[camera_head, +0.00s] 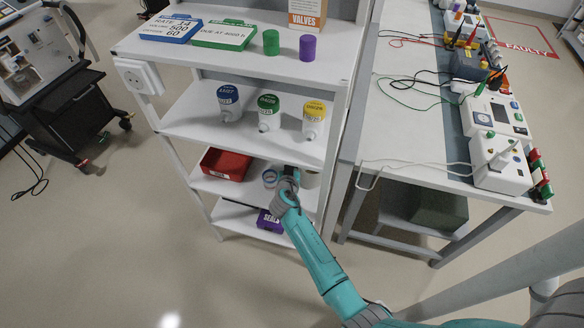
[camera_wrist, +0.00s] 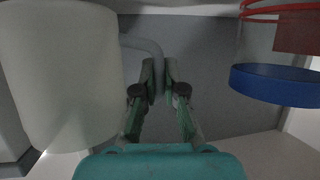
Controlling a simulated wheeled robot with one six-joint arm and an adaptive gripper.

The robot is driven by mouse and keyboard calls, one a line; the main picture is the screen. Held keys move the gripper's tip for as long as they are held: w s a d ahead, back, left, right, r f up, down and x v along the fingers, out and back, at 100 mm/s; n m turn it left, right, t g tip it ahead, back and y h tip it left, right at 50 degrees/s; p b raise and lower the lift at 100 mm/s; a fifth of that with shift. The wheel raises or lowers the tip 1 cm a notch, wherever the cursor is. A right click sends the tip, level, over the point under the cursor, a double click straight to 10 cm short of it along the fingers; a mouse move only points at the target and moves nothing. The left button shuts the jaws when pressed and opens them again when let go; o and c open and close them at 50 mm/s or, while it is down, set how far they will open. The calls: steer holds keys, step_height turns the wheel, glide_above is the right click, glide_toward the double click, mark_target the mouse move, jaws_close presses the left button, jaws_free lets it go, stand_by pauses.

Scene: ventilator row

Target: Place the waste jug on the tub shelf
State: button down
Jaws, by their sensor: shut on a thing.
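The waste jug (camera_wrist: 62,75) is a pale, cloudy cylinder with a curved grey handle, at the left of the wrist view. My gripper (camera_wrist: 160,75) is shut on that handle. In the head view my gripper (camera_head: 284,180) is at the front of the tub shelf (camera_head: 222,188), the third level down. The jug (camera_head: 313,179) shows there only in part, just right of my gripper and under the shelf above. I cannot tell whether its base touches the shelf. A red tub (camera_head: 226,164) sits on the left of the same shelf.
A blue ring-like thing (camera_wrist: 275,85) is close on the right in the wrist view. Capped bottles (camera_head: 269,113) stand on the shelf above. A purple box (camera_head: 268,221) is on the bottom shelf.

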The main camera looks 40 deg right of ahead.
steer(key=shift+w+d+f, duration=0.15)
steer(key=shift+f, duration=0.65)
steer(key=c, duration=1.3)
jaws_free()
steer(key=shift+o, duration=0.2)
steer(key=v, duration=1.2)
